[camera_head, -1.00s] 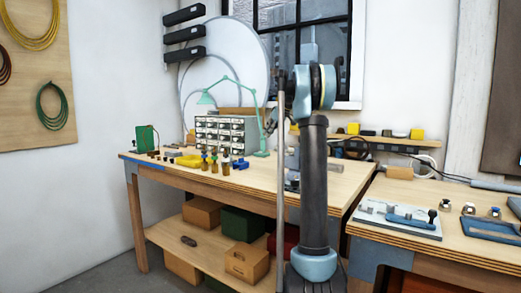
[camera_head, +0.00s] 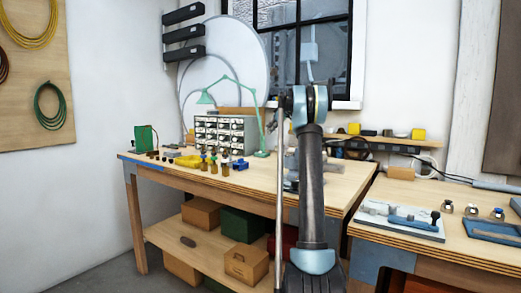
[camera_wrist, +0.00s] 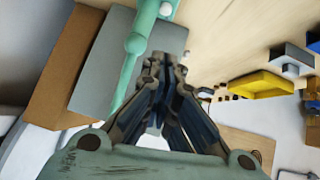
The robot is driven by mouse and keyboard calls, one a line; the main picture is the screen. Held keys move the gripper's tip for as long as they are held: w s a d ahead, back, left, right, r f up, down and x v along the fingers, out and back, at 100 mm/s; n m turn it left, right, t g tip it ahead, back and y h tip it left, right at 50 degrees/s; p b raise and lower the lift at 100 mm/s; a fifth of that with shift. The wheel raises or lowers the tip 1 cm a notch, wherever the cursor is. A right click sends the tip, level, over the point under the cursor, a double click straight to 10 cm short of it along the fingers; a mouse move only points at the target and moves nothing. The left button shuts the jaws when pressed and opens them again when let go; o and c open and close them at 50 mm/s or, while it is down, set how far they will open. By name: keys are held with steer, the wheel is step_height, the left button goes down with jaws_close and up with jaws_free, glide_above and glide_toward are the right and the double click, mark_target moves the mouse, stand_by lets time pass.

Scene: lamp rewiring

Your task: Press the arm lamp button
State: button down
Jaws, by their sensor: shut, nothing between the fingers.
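The green arm lamp (camera_head: 232,82) stands at the back of the workbench beside the drawer cabinet, its shade hanging over the cabinet's left side. Its base (camera_head: 262,153) rests on the bench top. In the wrist view, part of the green lamp (camera_wrist: 139,38) runs up to the top edge, with a small round white piece (camera_wrist: 167,9) there that looks like the button. My gripper (camera_wrist: 165,62) is shut and empty, its fingertips pointing toward the lamp base and below the white piece in the picture. I cannot tell the remaining gap. In the head view my arm hides much of the gripper.
The drawer cabinet (camera_head: 226,134) stands left of the lamp base. A yellow tray (camera_head: 188,161), small bottles and a blue part (camera_head: 240,164) lie in front. A second bench (camera_head: 450,246) with tools is at right. A shelf (camera_head: 385,141) runs along the back wall.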

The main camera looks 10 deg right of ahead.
glide_above(260, 152)
steer(key=f, duration=0.7)
steer(key=shift+s, duration=0.25)
step_height(260, 152, down, 3)
steer(key=shift+w+d+f, duration=0.1)
steer(key=shift+d, duration=0.05)
steer(key=shift+f, duration=0.35)
